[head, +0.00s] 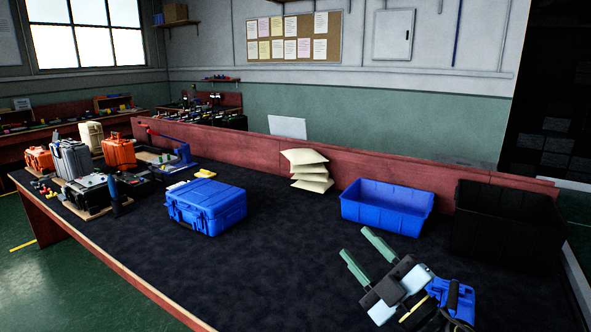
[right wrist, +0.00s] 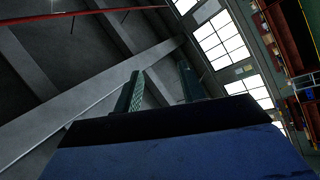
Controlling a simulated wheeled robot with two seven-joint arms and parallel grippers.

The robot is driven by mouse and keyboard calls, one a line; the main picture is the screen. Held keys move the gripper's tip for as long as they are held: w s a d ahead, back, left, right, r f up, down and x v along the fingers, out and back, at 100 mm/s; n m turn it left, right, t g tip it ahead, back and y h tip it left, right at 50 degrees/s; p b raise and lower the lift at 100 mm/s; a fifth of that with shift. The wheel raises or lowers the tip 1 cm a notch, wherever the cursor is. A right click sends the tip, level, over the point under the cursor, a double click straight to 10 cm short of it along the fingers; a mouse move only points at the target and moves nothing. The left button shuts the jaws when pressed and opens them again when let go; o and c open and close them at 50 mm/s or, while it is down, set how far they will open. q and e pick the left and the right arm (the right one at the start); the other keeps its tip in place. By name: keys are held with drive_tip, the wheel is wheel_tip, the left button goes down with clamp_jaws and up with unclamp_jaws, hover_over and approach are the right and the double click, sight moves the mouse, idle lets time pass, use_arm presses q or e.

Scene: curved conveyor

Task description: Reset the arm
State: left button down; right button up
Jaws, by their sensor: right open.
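My right gripper (head: 367,256) is in the lower right of the head view, over the dark table top (head: 270,270). Its two green fingers are spread apart with nothing between them. In the right wrist view the two fingers of the right gripper (right wrist: 160,90) also stand apart and empty, with the ceiling and windows behind them. My left gripper does not show in either view.
A blue case (head: 206,208) stands mid-table. A blue bin (head: 386,207) and a black bin (head: 508,225) stand at the right, beyond my right gripper. Stacked pale packets (head: 308,170) lie by the red back board (head: 365,165). Cases and tools crowd the left end.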

drive_tip(key=s+d+f+m+g+h, duration=0.2)
drive_tip(key=s+d+f+m+h, duration=0.3)
drive_tip(key=f+m+h, duration=0.3)
drive_tip(key=s+d+f+m+g+h, duration=0.35)
drive_tip(key=d+f+m+h, duration=0.3)
drive_tip(key=f, duration=0.25)
drive_tip(key=s+a+f+m+g+y, duration=0.1)
drive_tip(key=s+f+g, duration=0.45)
drive_tip(key=s, duration=0.45)
drive_tip(key=s+f+m+g+y, duration=0.1)
drive_tip(key=s+f+g, duration=0.4)
drive_tip(key=s, duration=0.6)
wheel_tip(320, 180, down, 24)
drive_tip(key=s, duration=0.1)
drive_tip(key=s+d+f+g, duration=0.1)
drive_tip(key=s+d+f, duration=0.1)
drive_tip(key=s+f, duration=1.4)
drive_tip(key=shift+s+d, duration=0.35)
drive_tip(key=shift+s, duration=0.1)
